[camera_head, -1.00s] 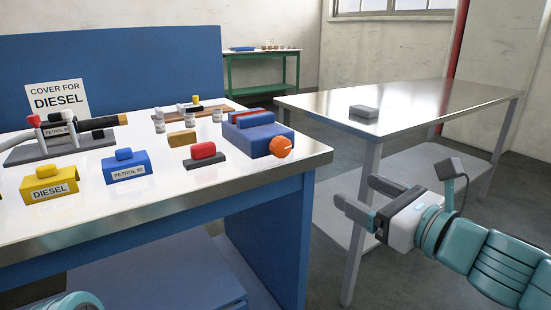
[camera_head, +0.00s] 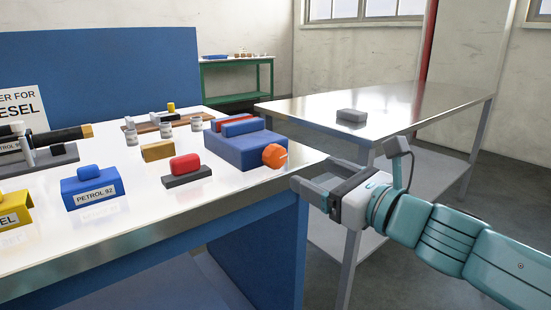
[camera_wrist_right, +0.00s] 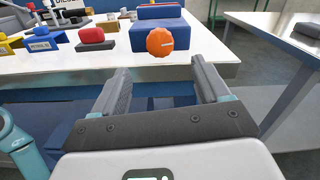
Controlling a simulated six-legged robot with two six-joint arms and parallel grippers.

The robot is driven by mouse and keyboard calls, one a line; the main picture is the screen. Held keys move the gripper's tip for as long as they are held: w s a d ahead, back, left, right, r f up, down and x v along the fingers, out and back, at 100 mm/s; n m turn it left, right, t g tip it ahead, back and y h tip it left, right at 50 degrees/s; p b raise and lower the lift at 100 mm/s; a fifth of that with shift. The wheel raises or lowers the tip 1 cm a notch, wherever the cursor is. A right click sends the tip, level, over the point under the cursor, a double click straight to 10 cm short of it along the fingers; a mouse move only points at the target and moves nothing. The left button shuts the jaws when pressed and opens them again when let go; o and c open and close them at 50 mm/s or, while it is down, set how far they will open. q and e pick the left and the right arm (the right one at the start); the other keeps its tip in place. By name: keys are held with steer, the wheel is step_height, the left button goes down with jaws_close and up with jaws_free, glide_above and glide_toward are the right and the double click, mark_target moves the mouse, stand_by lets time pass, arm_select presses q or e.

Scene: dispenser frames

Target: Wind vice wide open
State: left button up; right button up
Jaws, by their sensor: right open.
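The blue vice (camera_head: 238,148) stands at the right end of the white-topped bench, with a red strip on its far part. Its orange round knob (camera_head: 275,156) faces right, near the bench edge. My right gripper (camera_head: 299,175) is open and empty just to the right of and below the knob in the head view. In the right wrist view the knob (camera_wrist_right: 160,42) shows ahead, between and beyond the two open fingers (camera_wrist_right: 160,80), not touching them. The vice body (camera_wrist_right: 160,22) is behind it. My left gripper is not in view.
The bench holds a red-handled block (camera_head: 186,170), a tan block (camera_head: 157,151), a blue PETROL 92 cover (camera_head: 92,190) and small jars (camera_head: 131,135). A metal table (camera_head: 400,105) with a grey block (camera_head: 352,115) stands to the right, across a gap.

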mark_target(278, 157)
steer(key=x, duration=1.1)
steer(key=shift+w+a+p, duration=0.1)
steer(key=shift+w+p, duration=0.05)
steer(key=shift+p, duration=0.2)
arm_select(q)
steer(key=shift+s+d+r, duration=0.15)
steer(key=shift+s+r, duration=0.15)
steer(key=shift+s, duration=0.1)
arm_select(e)
steer(key=c, duration=1)
steer(key=shift+o, duration=0.3)
steer(key=shift+f+n+b, duration=0.15)
steer(key=shift+n+b, duration=0.45)
steer(key=shift+n, duration=0.7)
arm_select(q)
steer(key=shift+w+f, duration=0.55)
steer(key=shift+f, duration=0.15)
